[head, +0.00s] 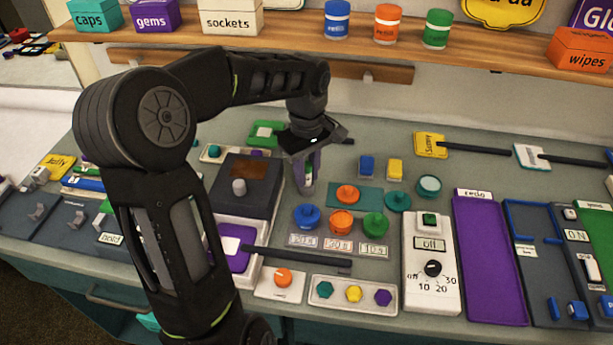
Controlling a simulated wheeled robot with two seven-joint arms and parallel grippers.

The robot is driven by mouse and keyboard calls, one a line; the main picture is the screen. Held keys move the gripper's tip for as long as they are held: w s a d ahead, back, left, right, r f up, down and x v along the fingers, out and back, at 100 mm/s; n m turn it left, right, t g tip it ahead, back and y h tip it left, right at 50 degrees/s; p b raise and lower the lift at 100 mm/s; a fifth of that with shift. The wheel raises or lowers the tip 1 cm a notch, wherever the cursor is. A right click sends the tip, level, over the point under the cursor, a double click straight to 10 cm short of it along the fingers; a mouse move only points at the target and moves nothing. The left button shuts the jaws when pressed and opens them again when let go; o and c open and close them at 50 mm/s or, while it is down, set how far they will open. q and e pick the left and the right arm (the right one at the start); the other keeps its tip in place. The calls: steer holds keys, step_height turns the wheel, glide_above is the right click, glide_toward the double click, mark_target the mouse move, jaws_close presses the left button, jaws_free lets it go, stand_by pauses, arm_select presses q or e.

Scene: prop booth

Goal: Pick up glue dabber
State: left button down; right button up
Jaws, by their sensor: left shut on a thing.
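My left gripper (306,172) points down over the back of the bench, just right of a dark box with a grey knob (239,187). My right gripper is not in view.
Blue, orange and green knobbed weights (341,221) stand just in front of the gripper. A white timer box (431,265) and a purple panel (489,260) lie to the right. A shelf (400,57) with jars and boxes runs above the bench.

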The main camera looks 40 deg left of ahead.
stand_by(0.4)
arm_select(q)
step_height(320, 180, up, 10)
steer(key=shift+r, duration=0.1)
stand_by(0.4)
steer(key=shift+s, duration=0.1)
stand_by(0.5)
